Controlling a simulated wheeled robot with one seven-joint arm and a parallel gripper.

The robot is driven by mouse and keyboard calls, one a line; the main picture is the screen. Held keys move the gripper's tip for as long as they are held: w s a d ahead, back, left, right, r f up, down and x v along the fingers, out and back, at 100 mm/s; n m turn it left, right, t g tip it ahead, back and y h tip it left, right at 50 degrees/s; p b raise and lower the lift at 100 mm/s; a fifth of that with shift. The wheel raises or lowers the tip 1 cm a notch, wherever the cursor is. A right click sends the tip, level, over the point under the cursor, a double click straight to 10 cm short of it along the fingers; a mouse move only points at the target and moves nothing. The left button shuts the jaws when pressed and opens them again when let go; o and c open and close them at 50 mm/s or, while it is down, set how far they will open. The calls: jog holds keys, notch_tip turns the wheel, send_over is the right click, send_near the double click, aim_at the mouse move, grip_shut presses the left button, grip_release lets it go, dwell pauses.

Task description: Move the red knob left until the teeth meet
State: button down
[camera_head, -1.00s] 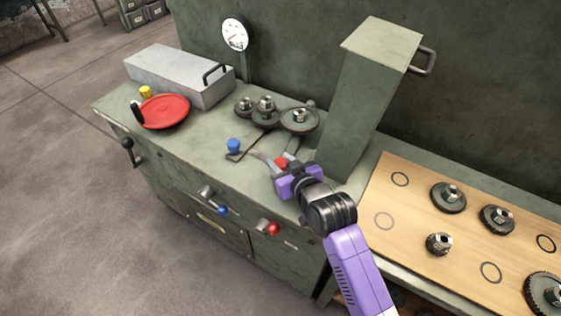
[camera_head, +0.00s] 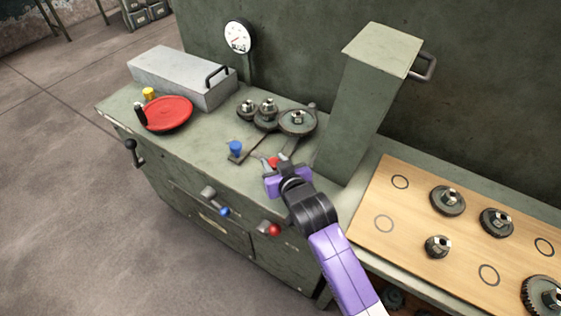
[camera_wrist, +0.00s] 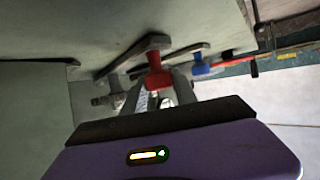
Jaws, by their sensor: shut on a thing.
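The red knob (camera_head: 272,161) stands on a lever on the green machine top, mostly hidden by my gripper in the head view. In the wrist view the red knob (camera_wrist: 154,72) sits between the two fingers. My gripper (camera_head: 273,168) is shut on it. The lever's arm runs back to the large right-hand gear (camera_head: 297,123). Left of that gear are the middle gear (camera_head: 266,122) and the left gear (camera_head: 246,111). The large gear's rim looks very close to the middle gear. I cannot tell whether their teeth touch.
A blue knob (camera_head: 235,147) stands just left of the red one. A tall green column (camera_head: 362,110) rises close to the right. A red dish (camera_head: 168,114), a grey box (camera_head: 180,76) and a gauge (camera_head: 238,36) are farther left and back. A wooden board (camera_head: 400,210) with gears lies right.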

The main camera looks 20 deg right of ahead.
jog(key=shift+w+a+f+m+h+b, duration=0.2)
jog(key=shift+w+a+h+b, duration=0.15)
jog(key=shift+w+a, duration=0.2)
jog(key=shift+w+a+f+m+h+b, duration=0.1)
jog(key=shift+w+a+m+h+b, duration=0.15)
jog(key=shift+w+a, duration=0.3)
jog(key=shift+w+a+r+m+h+b, duration=0.3)
jog(key=shift+w+m+b, duration=0.1)
jog(key=shift+w, duration=0.2)
jog(key=c, duration=1)
grip_release()
